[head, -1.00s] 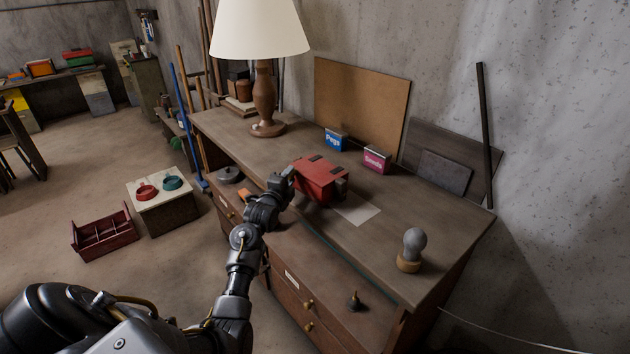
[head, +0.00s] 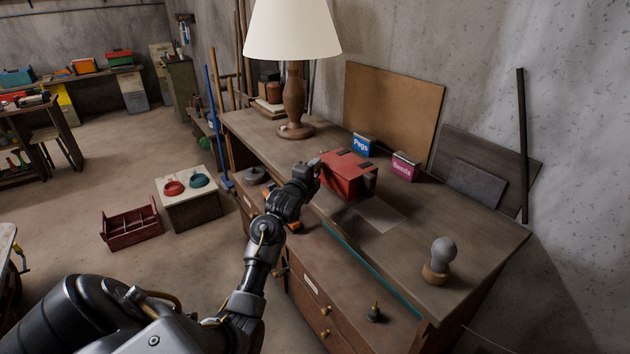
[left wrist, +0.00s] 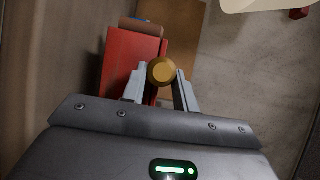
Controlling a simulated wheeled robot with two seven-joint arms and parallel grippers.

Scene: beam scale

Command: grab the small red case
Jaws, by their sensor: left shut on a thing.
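The small red case (head: 345,177) is a red box with dark fittings above the worktop of the wooden desk (head: 470,222). My left gripper (head: 315,168) is at its left side, shut on it. In the left wrist view, the red case (left wrist: 130,62) fills the space beyond the fingers. A round brass-coloured part (left wrist: 161,71) sits between the fingertips; I cannot tell how it joins the case. The case seems slightly raised off the desk. My right gripper is not in view.
A table lamp (head: 294,100) stands behind the case. A blue Pegs box (head: 361,145) and a pink Seeds box (head: 404,167) stand behind it to the right. A pale sheet (head: 380,215) and a grey bulb-shaped object (head: 442,252) are nearer the front right.

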